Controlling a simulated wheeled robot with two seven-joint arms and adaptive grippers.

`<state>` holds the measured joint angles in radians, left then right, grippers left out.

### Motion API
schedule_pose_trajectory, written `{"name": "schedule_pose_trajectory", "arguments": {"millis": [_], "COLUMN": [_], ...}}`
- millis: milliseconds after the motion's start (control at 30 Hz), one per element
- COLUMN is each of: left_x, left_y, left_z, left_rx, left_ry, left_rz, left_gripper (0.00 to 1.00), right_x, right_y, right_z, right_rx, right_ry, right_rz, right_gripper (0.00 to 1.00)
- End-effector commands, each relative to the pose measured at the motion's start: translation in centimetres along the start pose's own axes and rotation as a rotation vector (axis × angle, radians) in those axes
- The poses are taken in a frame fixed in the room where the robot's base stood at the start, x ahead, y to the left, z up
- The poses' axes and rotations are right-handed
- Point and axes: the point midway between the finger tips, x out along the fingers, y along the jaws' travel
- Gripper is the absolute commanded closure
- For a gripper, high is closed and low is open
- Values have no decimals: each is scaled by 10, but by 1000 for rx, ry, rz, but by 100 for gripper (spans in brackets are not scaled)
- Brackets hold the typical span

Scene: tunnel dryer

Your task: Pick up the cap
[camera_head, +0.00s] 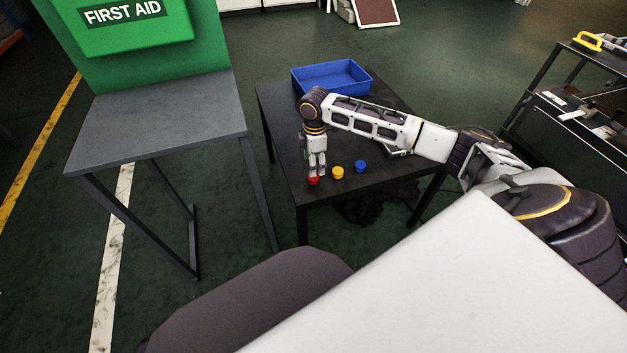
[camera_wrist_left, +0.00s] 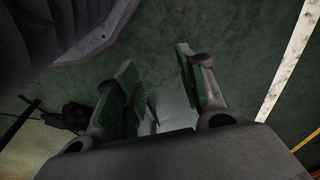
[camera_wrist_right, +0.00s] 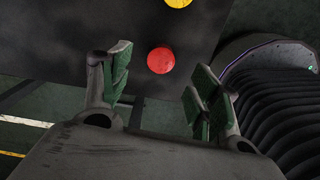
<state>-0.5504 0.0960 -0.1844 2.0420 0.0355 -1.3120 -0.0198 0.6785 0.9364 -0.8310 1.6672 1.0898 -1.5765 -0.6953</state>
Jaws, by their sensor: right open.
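A red cap (camera_head: 313,181) sits near the front edge of the low black table (camera_head: 280,118); it also shows in the right wrist view (camera_wrist_right: 160,60). A yellow cap (camera_head: 337,172) and a blue cap (camera_head: 360,166) sit to its right. My right gripper (camera_head: 316,172) points down at the red cap. In the right wrist view my right gripper (camera_wrist_right: 157,85) is open, and the red cap lies just beyond its fingertips, between their lines. My left gripper (camera_wrist_left: 155,60) is open and empty over the floor, seen only in the left wrist view.
A blue tray (camera_head: 331,77) stands at the back of the black table. A grey table (camera_head: 160,118) with a green first aid box (camera_head: 135,25) stands at the left. A dark cart (camera_head: 580,110) is at the right.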

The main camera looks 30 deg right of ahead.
Motion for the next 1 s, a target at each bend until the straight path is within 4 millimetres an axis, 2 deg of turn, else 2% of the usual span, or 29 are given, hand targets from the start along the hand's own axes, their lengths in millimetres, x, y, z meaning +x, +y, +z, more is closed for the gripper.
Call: {"name": "schedule_pose_trajectory", "arguments": {"millis": [133, 667, 833, 1000], "left_x": [-2, -3, -4, -17], "left_y": [1, 0, 2, 5], "left_z": [-2, -3, -5, -11], "left_rx": [1, 1, 1, 2], "left_ry": [6, 10, 19, 47], "left_rz": [2, 2, 6, 13], "left_gripper": [60, 60, 60, 60], "right_x": [11, 17, 31, 48], "right_y": [0, 0, -2, -3], "right_z": [-1, -1, -2, -3], "right_rx": [-1, 0, 0, 1], "right_ry": [1, 0, 0, 0], "right_rz": [1, 1, 0, 0], "right_gripper": [38, 38, 38, 38]}}
